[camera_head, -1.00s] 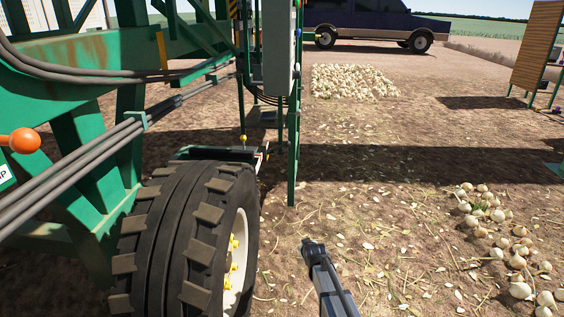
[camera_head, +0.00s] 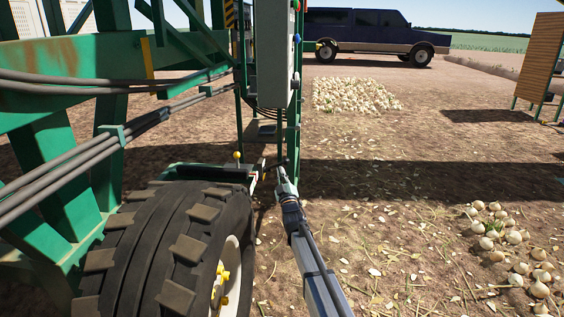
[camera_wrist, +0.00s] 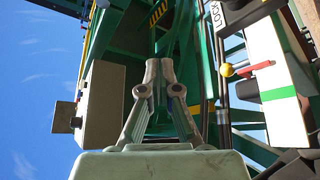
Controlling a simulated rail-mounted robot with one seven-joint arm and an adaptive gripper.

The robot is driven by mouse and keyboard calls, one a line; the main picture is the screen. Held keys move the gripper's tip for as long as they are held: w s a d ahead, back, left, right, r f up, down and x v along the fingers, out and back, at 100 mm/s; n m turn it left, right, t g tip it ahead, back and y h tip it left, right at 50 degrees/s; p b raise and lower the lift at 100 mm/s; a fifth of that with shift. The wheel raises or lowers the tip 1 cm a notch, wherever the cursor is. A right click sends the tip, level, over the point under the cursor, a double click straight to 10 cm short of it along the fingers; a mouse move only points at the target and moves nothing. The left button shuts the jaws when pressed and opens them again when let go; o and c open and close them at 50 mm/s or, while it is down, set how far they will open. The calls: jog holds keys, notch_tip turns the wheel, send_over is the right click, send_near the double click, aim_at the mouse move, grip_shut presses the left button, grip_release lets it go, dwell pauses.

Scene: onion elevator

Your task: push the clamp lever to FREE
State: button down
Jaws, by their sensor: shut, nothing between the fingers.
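My gripper (camera_head: 283,176) reaches forward beside the green post in the head view, to the right of and slightly below a small yellow ball knob (camera_head: 237,155). In the wrist view its fingers (camera_wrist: 160,66) are together and empty. A lever with a yellow ball knob (camera_wrist: 226,70) and a red part shows right of the fingers, apart from them. The word LOCK (camera_wrist: 215,13) is on a white plate above it. No FREE lettering is readable, and I cannot tell for certain that this is the clamp lever.
A large tyre (camera_head: 165,250) stands left of my arm. A grey box (camera_head: 276,55) hangs on the green frame above my gripper; a grey box (camera_wrist: 102,105) also shows in the wrist view. Onions (camera_head: 500,235) lie on the ground at right. Open soil lies between.

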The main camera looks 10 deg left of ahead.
jog(key=shift+w, duration=0.1)
notch_tip(320, 180, up, 4)
jog(key=f+b, duration=0.1)
jog(key=b, duration=0.2)
send_over(276, 165)
jog(key=s, duration=0.3)
jog(key=d+f, duration=0.1)
jog(key=w+d+f+b, duration=0.1)
jog(key=d, duration=0.1)
jog(key=shift+f, duration=0.15)
jog(key=shift+d, duration=0.15)
